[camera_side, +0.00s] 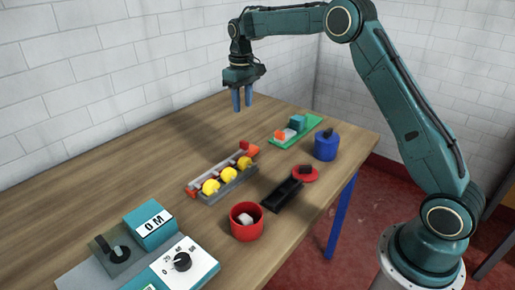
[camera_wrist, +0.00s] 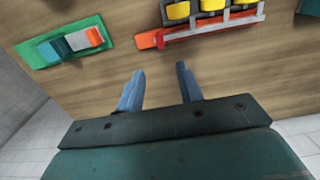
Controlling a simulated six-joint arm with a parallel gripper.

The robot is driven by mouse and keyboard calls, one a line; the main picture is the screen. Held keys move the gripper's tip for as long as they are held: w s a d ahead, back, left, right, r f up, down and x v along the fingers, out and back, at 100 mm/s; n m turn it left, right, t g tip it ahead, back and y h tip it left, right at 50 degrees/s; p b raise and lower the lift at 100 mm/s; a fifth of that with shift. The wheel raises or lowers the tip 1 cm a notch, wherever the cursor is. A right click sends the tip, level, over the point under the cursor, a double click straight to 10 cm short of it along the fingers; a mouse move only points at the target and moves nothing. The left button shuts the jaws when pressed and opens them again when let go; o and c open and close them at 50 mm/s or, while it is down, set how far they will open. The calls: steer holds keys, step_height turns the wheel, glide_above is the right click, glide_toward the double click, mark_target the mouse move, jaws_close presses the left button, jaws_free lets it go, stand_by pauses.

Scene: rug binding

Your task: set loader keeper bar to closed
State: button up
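The loader looks to be the grey rack (camera_side: 236,186) holding several yellow rolls (camera_side: 228,174) in a row, near the middle of the table. A long red-orange bar (camera_wrist: 212,29), probably the keeper bar, runs along the rack's side in the wrist view. Its orange end (camera_side: 250,151) sticks out past the rack and carries a small red block (camera_side: 245,144). I cannot tell the bar's position for sure. My gripper (camera_side: 243,107) hangs above the far part of the table, fingers down, away from the loader. In the wrist view its blue fingers (camera_wrist: 160,70) are apart and empty.
A green tray (camera_side: 308,122) with teal, white and orange blocks lies at the far right. A blue pot (camera_side: 326,146), red disc (camera_side: 306,174), black tray (camera_side: 282,194) and red cup (camera_side: 246,233) stand along the right side. Control boxes (camera_side: 152,224) fill the near end.

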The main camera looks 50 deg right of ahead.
mark_target(244, 141)
steer(key=shift+f, duration=0.1)
steer(key=shift+f, duration=6.8)
jaws_close()
